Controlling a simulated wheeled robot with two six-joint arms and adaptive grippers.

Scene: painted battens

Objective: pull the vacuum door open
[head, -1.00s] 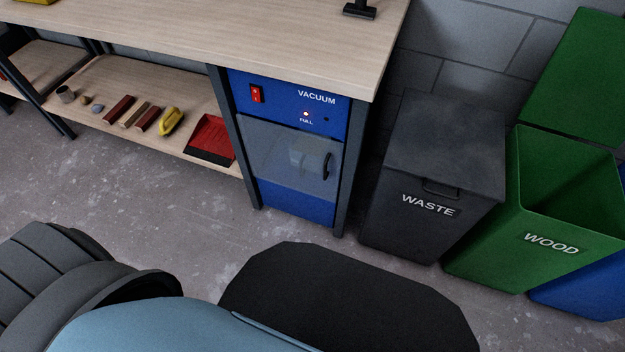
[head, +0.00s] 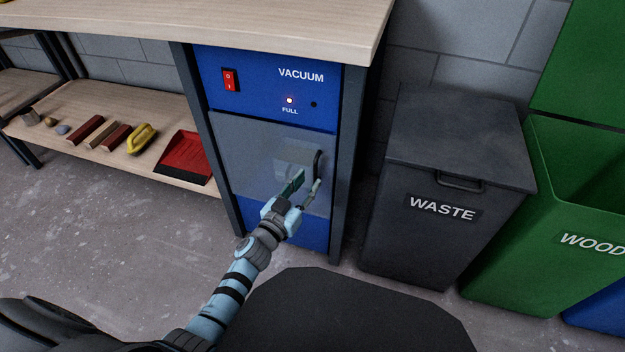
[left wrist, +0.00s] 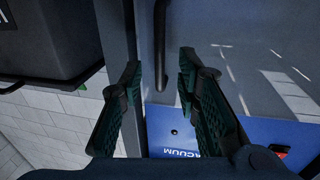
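The vacuum cabinet (head: 265,88) is blue, and its grey see-through door (head: 240,160) is shut. A dark upright bar handle (head: 318,162) sits near the door's right edge. My left gripper (head: 308,182) is in front of the door at the handle's lower part. In the left wrist view the handle (left wrist: 160,40) shows between the two spread fingers of my left gripper (left wrist: 160,74), with gaps on both sides. I cannot tell how deep it lies between them. My right gripper is not in view.
A red switch (head: 230,80) and a lit FULL lamp (head: 290,100) are above the door. A dark waste bin (head: 420,240) and green wood bin (head: 530,260) stand right of the cabinet. A red dustpan (head: 183,160) lies on the shelf at left. Floor in front is partly clear.

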